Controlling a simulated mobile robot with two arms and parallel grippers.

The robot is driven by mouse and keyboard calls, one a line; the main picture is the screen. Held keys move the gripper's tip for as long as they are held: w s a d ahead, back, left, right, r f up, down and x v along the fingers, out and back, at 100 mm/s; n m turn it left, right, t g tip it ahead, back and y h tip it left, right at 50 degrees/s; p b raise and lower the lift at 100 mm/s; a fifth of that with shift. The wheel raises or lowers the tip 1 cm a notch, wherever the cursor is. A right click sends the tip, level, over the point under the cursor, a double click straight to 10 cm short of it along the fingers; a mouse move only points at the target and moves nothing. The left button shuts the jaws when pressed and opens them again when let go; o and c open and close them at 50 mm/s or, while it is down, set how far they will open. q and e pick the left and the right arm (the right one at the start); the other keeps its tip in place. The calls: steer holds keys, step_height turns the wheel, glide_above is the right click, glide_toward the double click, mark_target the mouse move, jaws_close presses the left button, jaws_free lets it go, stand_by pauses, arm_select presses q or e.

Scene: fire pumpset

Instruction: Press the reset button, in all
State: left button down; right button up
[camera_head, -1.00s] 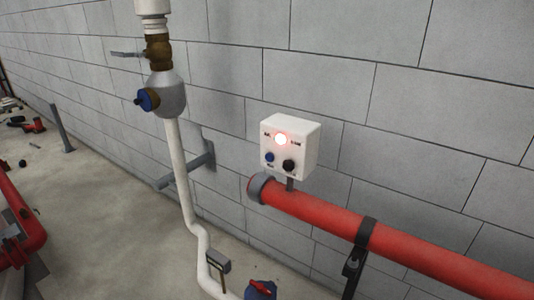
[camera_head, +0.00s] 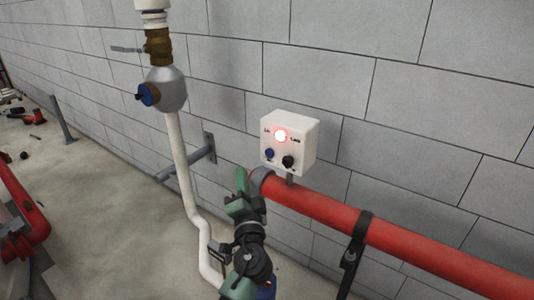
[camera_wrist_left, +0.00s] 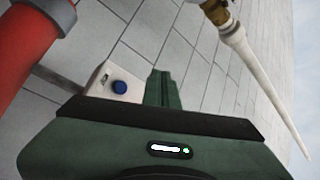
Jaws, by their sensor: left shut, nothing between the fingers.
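The white control box (camera_head: 291,141) is fixed in front of the grey block wall. The labels are too small to read. My left gripper (camera_head: 241,178) is shut and empty, below and left of the box and apart from it. My right gripper is not in view.
A thick red pipe (camera_head: 330,215) runs right from just below the box, close to my left gripper. A white vertical pipe (camera_head: 178,165) with a valve (camera_head: 150,95) stands to the left. A grey bracket (camera_head: 188,163) juts from the wall.

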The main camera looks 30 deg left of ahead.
mark_target(269, 153)
arm_select(q)
steer(key=w+b, duration=0.2)
steer(key=w, duration=0.7)
steer(key=shift+d, duration=0.35)
steer(key=shift+s, duration=0.1)
stand_by(1.6)
steer(key=shift+f, duration=0.1)
steer(key=shift+w+f+b, duration=0.1)
steer(key=shift+w+b, duration=0.45)
steer(key=shift+b, duration=0.05)
